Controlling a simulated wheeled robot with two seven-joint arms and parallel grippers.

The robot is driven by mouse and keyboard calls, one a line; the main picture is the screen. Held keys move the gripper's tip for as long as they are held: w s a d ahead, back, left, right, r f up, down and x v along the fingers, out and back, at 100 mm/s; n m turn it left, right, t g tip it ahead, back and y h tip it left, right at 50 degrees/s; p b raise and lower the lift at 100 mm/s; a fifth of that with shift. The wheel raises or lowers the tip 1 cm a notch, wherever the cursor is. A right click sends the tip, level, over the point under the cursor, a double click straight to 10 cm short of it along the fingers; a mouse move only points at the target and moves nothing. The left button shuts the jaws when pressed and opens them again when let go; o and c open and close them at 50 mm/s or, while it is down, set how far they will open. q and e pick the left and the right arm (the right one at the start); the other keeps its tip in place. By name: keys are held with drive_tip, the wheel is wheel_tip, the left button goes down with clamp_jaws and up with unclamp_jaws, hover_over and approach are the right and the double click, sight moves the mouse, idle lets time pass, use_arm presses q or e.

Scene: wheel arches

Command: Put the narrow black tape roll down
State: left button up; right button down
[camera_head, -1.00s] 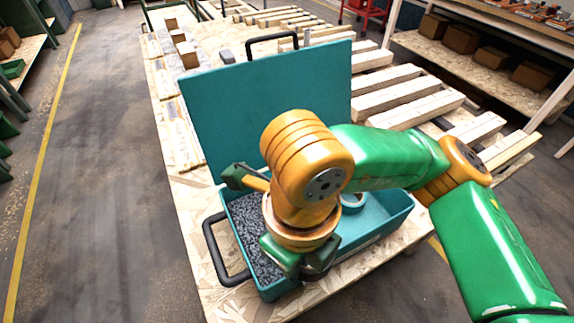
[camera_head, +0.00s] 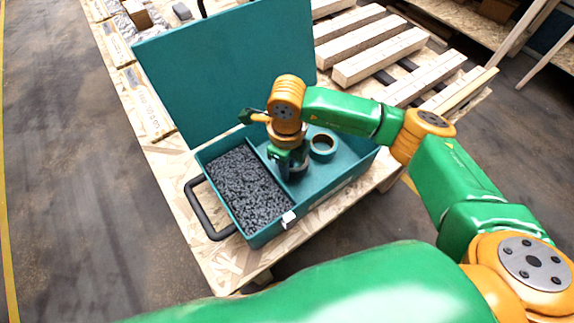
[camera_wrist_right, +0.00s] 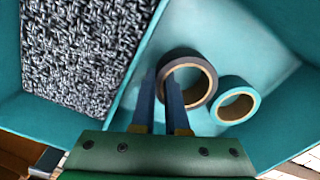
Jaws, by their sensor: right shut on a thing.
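The narrow black tape roll (camera_wrist_right: 208,70) is inside the teal case, in the smooth compartment beside the divider. My right gripper (camera_wrist_right: 162,92) is shut on its wall, with one finger inside the ring and one outside. In the head view my right gripper (camera_head: 285,170) reaches down into the case and mostly hides the black roll. The roll looks low over the case floor; I cannot tell whether it touches. A teal tape roll (camera_wrist_right: 250,97) lies right beside it; it also shows in the head view (camera_head: 322,155). My left gripper is not in view.
The open teal case (camera_head: 345,185) stands on a wooden table (camera_head: 225,262), its lid (camera_head: 220,75) raised at the back. The left compartment holds grey granular filling (camera_head: 245,190). A divider separates it from the rolls. Wooden slats (camera_head: 380,55) lie behind.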

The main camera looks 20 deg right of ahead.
drive_tip(key=shift+f, duration=0.5)
drive_tip(key=shift+f+b, duration=0.2)
drive_tip(key=shift+b, duration=0.1)
drive_tip(key=c, duration=1.2)
unclamp_jaws()
drive_tip(key=shift+r, duration=0.1)
